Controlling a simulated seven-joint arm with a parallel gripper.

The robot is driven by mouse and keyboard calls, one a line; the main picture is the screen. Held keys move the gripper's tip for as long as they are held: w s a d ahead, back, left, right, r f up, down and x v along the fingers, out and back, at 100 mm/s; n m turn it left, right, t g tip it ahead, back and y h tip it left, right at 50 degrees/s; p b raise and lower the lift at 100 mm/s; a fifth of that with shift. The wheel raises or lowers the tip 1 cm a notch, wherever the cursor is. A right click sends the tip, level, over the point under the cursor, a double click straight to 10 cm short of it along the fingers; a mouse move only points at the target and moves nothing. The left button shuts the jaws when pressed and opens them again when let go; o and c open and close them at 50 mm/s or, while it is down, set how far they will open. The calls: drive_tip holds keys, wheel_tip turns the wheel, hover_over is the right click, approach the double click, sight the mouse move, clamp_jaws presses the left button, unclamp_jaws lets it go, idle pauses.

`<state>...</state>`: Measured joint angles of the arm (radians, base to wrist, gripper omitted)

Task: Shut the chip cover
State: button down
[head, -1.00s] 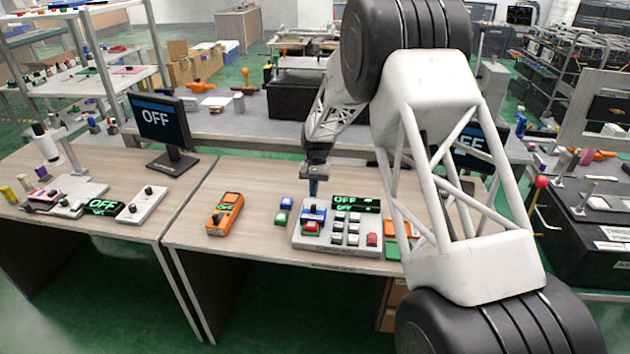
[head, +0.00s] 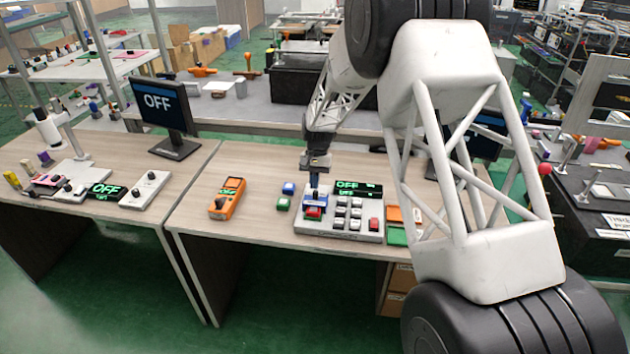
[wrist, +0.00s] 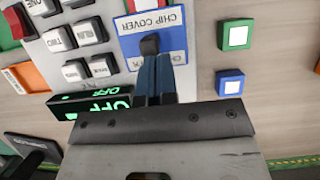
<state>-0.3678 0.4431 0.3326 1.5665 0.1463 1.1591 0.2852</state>
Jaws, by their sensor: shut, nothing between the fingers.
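The chip cover is a blue plate with a white "CHIP COVER" label (wrist: 128,25) in the wrist view, with a black knob at its middle. It also shows as a small blue part (head: 322,201) at the left end of the grey panel (head: 340,234) in the head view. A red block sits just in front of it. How far the cover stands open I cannot tell. My gripper (wrist: 153,62) has its blue fingers together and empty, pointing at the black knob. Its tips overlap the knob's near edge, and contact is unclear. In the head view my gripper (head: 314,188) is directly above the cover.
White and red push buttons (head: 348,215) and a green "OFF" display (head: 358,188) are close on the right. Loose blue (head: 288,188) and green (head: 283,203) buttons and an orange meter (head: 228,199) lie left. Bare tabletop lies between them.

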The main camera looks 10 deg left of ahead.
sight(312, 202)
drive_tip(key=shift+s+f, duration=0.15)
drive_tip(key=shift+s, duration=1.9)
drive_tip(key=shift+w, duration=0.85)
drive_tip(key=w, duration=0.1)
drive_tip(key=w+r, duration=0.1)
drive_tip(key=w, duration=0.1)
drive_tip(key=v, duration=0.9)
drive_tip(key=shift+s+r, duration=0.1)
drive_tip(key=shift+r, duration=0.1)
